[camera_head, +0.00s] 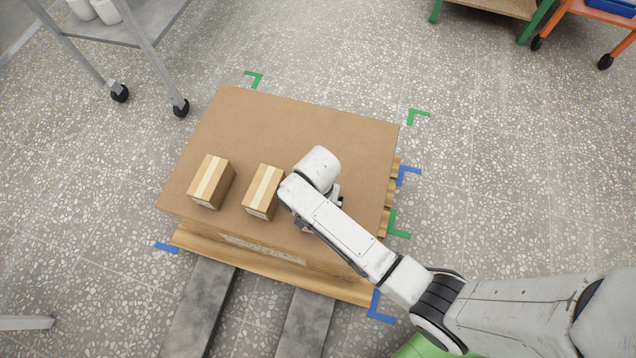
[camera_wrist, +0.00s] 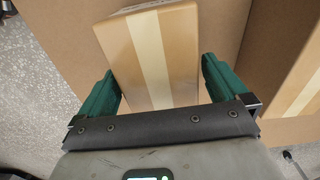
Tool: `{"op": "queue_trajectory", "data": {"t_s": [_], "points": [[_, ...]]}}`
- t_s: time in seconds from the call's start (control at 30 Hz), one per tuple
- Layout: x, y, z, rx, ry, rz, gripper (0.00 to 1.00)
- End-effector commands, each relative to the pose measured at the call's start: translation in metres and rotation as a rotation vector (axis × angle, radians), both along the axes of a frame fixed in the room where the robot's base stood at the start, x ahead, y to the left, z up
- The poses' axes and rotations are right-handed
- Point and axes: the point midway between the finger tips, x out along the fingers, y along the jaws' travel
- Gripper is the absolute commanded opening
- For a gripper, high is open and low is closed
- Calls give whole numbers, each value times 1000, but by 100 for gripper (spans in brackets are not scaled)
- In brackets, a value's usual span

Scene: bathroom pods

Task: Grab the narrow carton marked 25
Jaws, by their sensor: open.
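A narrow tan carton with a pale tape strip (camera_wrist: 181,60) lies between the two green fingers of my gripper (camera_wrist: 158,80) in the wrist view. The fingers are open, one on each side of it, with a gap visible at least on the left. No number is readable on it. In the head view my arm covers this spot, and my gripper (camera_head: 335,196) shows only in part. Two similar taped cartons stand to its left, a middle one (camera_head: 263,191) and a left one (camera_head: 211,182). Their end labels are too small to read.
The cartons stand on a large cardboard box (camera_head: 290,125) on a pallet, with its back half clear. Another taped carton (camera_wrist: 300,92) is at the right edge of the wrist view. A wheeled grey cart (camera_head: 130,42) stands at upper left. Speckled floor surrounds the pallet.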

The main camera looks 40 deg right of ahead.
Motion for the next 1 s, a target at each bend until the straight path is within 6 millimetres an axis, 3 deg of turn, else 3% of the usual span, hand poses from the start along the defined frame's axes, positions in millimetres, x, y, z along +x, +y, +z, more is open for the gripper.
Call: {"op": "queue_trajectory", "data": {"t_s": [0.1, 0.37, 1.0], "points": [[0, 0, -11, 0, 0, 0, 100], [0, 0, -11, 0, -1, 0, 100], [0, 0, -11, 0, 0, 0, 39]]}}
